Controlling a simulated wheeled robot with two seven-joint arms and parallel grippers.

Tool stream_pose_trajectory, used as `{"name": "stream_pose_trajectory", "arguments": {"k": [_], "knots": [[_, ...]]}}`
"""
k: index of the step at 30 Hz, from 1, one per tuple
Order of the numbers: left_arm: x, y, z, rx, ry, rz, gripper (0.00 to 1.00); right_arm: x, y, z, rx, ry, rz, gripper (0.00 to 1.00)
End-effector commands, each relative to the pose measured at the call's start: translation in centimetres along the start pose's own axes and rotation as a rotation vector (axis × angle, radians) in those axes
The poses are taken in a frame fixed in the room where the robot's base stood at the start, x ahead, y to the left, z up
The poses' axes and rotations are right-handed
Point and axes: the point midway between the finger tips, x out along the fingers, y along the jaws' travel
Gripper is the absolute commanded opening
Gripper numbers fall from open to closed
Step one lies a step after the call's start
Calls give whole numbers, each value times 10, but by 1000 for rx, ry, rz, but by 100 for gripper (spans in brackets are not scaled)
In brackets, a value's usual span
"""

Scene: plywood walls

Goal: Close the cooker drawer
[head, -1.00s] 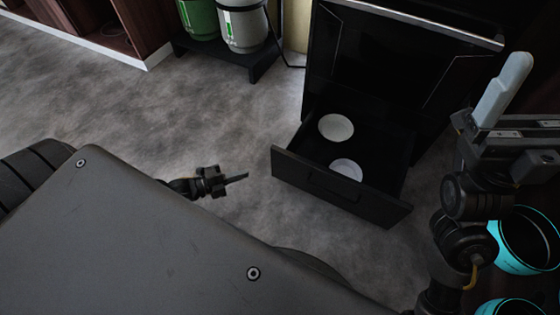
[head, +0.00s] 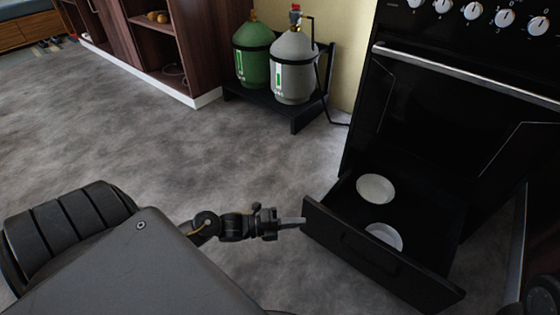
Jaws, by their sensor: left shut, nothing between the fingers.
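The black cooker (head: 440,125) stands at the right, with its bottom drawer (head: 375,262) pulled out. Two white bowls lie in the drawer, one farther back (head: 376,189) and one nearer the front (head: 384,236). My left gripper (head: 296,221) is shut and empty. Its fingertips are right by the upper left corner of the drawer front; I cannot tell whether they touch it. My right gripper is not in view; a dark part at the lower right edge may belong to that arm.
A green gas bottle (head: 252,55) and a grey gas bottle (head: 293,68) stand on a low black stand (head: 295,118) left of the cooker. A wooden shelf unit (head: 180,45) is at the back. Grey floor (head: 150,135) is clear to the left.

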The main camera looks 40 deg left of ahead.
Motion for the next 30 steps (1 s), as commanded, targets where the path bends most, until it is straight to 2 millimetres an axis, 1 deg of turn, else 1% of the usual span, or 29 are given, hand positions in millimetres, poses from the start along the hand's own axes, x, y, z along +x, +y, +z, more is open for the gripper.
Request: {"name": "stream_pose_trajectory", "arguments": {"k": [1,3,6,10,16,26,30], "knots": [[12,3,0,0,0,-6,0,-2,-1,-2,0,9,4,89],[24,3,0,0,1,-4,0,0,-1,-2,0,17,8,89],[33,3,14,2,-1,-3,0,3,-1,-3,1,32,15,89],[42,2,23,0,0,-2,0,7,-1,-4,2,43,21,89],[47,1,28,-2,0,1,0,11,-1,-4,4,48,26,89],[47,0,29,-2,-1,1,0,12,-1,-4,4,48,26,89],[46,0,35,-1,-10,0,0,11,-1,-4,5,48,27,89]]}}
